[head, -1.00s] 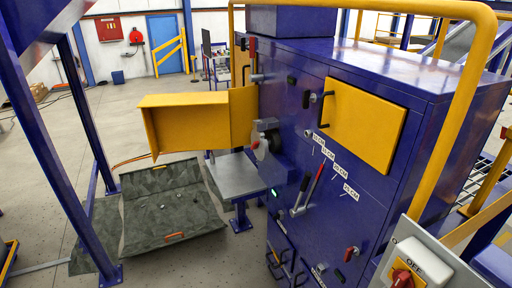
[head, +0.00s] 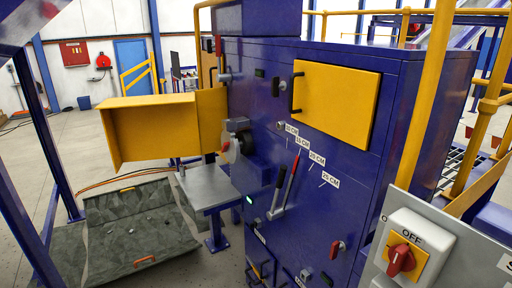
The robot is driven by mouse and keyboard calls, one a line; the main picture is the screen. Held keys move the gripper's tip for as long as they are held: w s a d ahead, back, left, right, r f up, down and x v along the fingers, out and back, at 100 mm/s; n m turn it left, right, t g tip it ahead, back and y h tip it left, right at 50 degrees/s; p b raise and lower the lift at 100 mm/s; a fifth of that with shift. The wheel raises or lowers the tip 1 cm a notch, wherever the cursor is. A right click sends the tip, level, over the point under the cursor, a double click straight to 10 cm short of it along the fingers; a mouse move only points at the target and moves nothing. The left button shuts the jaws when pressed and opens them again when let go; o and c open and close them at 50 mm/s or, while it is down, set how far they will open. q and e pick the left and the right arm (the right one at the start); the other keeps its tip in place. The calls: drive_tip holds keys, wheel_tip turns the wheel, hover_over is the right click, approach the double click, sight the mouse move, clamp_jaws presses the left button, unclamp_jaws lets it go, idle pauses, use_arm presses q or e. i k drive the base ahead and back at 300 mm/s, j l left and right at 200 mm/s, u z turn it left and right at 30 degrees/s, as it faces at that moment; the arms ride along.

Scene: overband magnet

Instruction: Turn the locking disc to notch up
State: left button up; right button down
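A dark round disc (head: 246,144) stands out from the left part of the blue machine's front, beside a grey block. It may be the locking disc, but it is small and seen at a slant. I cannot make out a notch or which way one points. A small red and white part (head: 225,147) shows at its left. Neither of my grippers is in view.
The blue cabinet (head: 350,165) has a yellow door (head: 335,101), levers (head: 284,188) and length labels. A grey switch box (head: 407,252) marked OFF stands front right. A yellow chute (head: 150,128), metal table (head: 208,187) and grey mat (head: 135,230) lie left.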

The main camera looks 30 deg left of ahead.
sight(230, 146)
drive_tip(key=i+j+z, duration=0.1)
drive_tip(key=j+z, duration=0.3)
drive_tip(key=j, duration=0.2)
drive_tip(key=j+z, duration=0.4)
drive_tip(key=j, duration=0.2)
